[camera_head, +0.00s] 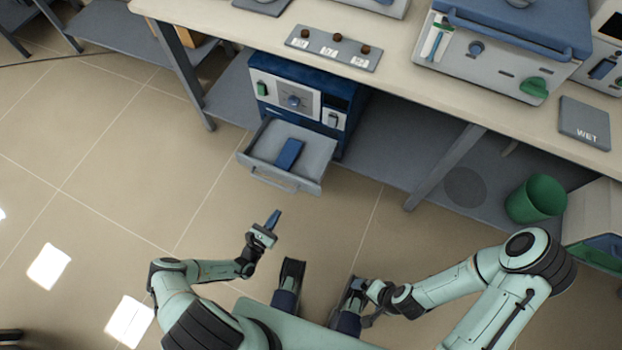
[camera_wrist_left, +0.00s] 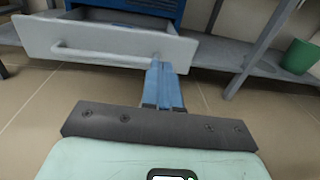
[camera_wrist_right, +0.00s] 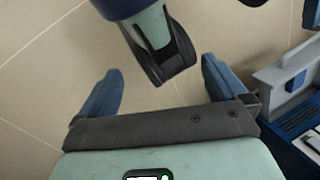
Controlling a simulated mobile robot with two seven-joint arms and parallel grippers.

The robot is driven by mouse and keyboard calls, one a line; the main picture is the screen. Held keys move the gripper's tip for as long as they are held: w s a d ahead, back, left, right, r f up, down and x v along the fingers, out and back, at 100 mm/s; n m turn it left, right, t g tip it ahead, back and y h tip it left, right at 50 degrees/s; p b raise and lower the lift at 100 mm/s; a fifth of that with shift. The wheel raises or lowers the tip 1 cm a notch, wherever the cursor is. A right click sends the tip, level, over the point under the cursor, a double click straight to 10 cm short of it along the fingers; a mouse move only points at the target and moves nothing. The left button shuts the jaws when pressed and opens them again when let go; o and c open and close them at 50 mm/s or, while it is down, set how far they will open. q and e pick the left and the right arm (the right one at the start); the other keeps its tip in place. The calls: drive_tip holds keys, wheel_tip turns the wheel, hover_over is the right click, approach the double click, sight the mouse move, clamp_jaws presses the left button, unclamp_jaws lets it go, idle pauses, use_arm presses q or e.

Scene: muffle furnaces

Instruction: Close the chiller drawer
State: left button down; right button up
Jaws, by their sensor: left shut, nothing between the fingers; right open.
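The chiller (camera_head: 295,95) is a blue and light grey box on the low shelf under the bench. Its grey drawer (camera_head: 316,165) is pulled out toward me, with a bar handle on its front and a blue block (camera_head: 290,153) inside. My left gripper (camera_head: 274,217) is shut and empty, in front of the drawer and apart from it in the head view. In the left wrist view, the left fingertips (camera_wrist_left: 160,73) overlap the right end of the drawer handle (camera_wrist_left: 100,53); contact cannot be told. My right gripper (camera_wrist_right: 162,85) is open and empty, low near my body, away from the drawer.
A bench leg (camera_head: 445,165) stands right of the chiller, and another (camera_head: 183,70) stands to its left. A green bin (camera_head: 537,198) sits at the right. The tiled floor in front of the drawer is clear. A panel with three knobs (camera_head: 334,48) lies on the bench above.

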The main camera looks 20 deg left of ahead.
use_arm(q)
drive_tip(key=a+y, duration=0.1)
drive_tip(key=a, duration=0.1)
drive_tip(key=b, duration=0.3)
approach(290, 177)
drive_tip(key=shift+n, duration=0.4)
drive_tip(key=w, duration=0.3)
drive_tip(key=w+d, duration=0.1)
drive_tip(key=w, duration=0.1)
drive_tip(key=shift+w+f, duration=0.15)
drive_tip(key=shift+w, duration=0.7)
use_arm(e)
drive_tip(key=w+d+f+t, duration=0.1)
drive_tip(key=w+d+f, duration=0.1)
drive_tip(key=w+f, duration=0.2)
drive_tip(key=shift+w+d+m+t+h, duration=0.2)
drive_tip(key=shift+w+m+t+h, duration=0.1)
drive_tip(key=shift+w+h, duration=0.15)
use_arm(q)
drive_tip(key=shift+w, duration=0.1)
use_arm(e)
drive_tip(key=shift+d+f, duration=0.1)
